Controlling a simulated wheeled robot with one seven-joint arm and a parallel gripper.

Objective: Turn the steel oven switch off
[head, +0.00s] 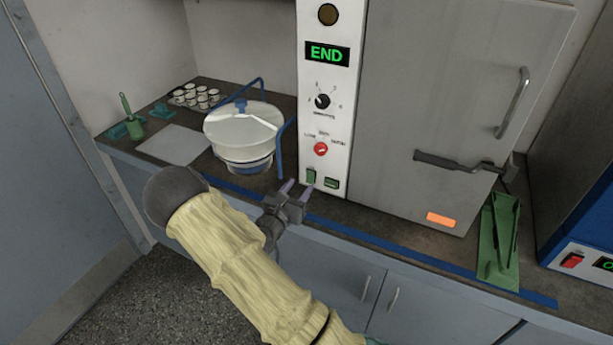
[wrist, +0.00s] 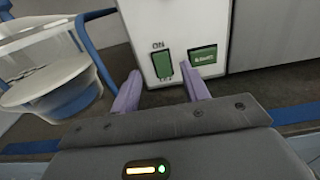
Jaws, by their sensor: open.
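The steel oven (head: 440,110) stands on the bench with its door shut. Its white control panel (head: 325,100) shows a green END display. The green rocker switch (head: 311,176) is low on the panel, and it also shows in the wrist view (wrist: 162,66) with ON printed above it. The lower label is partly hidden. A green button or plate (wrist: 203,60) sits to the right of the switch. My gripper (head: 298,187) is open and empty in front of the panel's bottom. In the wrist view its fingers (wrist: 163,88) point toward the switch from slightly below, one to each side.
A white sieve pan with a blue frame (head: 243,130) stands left of the oven, close to my gripper. A green stand (head: 499,235) is right of the oven. Several small cups (head: 196,96) sit at the back left. A blue strip (head: 400,252) runs along the bench front.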

